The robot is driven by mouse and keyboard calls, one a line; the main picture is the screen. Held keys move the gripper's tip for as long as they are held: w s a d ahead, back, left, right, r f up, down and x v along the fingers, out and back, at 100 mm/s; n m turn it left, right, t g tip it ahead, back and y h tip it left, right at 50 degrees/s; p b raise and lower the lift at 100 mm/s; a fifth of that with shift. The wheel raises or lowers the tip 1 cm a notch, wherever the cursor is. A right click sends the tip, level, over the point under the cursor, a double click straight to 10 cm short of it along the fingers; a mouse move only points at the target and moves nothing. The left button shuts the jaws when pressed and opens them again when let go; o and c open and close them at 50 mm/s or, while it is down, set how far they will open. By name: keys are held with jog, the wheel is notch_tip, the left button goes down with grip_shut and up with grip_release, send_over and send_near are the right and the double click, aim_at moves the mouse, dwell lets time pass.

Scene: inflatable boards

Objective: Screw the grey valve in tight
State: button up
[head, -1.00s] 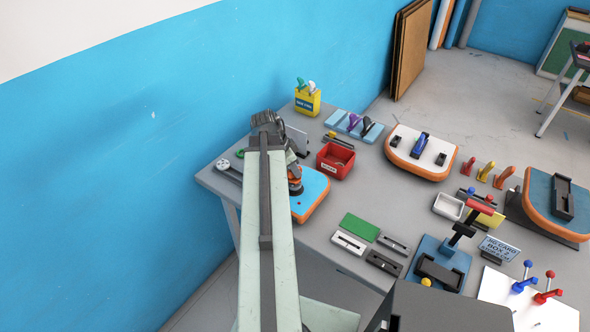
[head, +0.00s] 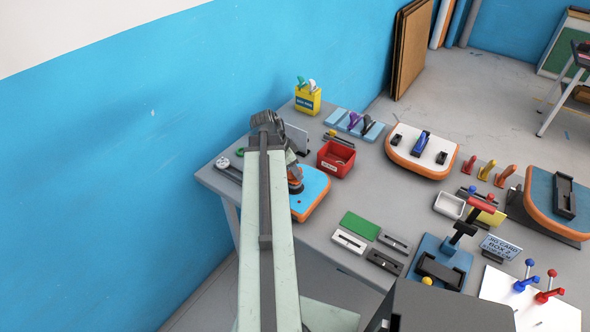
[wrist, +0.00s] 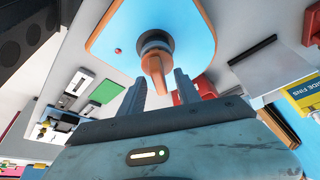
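The valve on the blue board with orange edging (head: 313,190) shows a dark grey round collar and an orange grip; in the wrist view the valve (wrist: 156,52) stands near the middle top of the picture. The board's blue face also shows in the wrist view (wrist: 112,38). My gripper (wrist: 161,80) is open, its two fingers on either side of the orange grip's near end, with a gap showing on both sides. In the head view my arm hides most of the gripper and part of the valve (head: 295,186).
A yellow side-fins box (head: 308,100) is at the back. A green pad (head: 360,226) and small grey holders lie to the front right.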

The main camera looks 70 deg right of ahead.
jog(key=p+v, duration=0.6)
jog(key=v, duration=0.1)
jog(key=shift+r+p, duration=0.3)
jog(key=shift+r, duration=0.05)
jog(key=shift+f, duration=0.15)
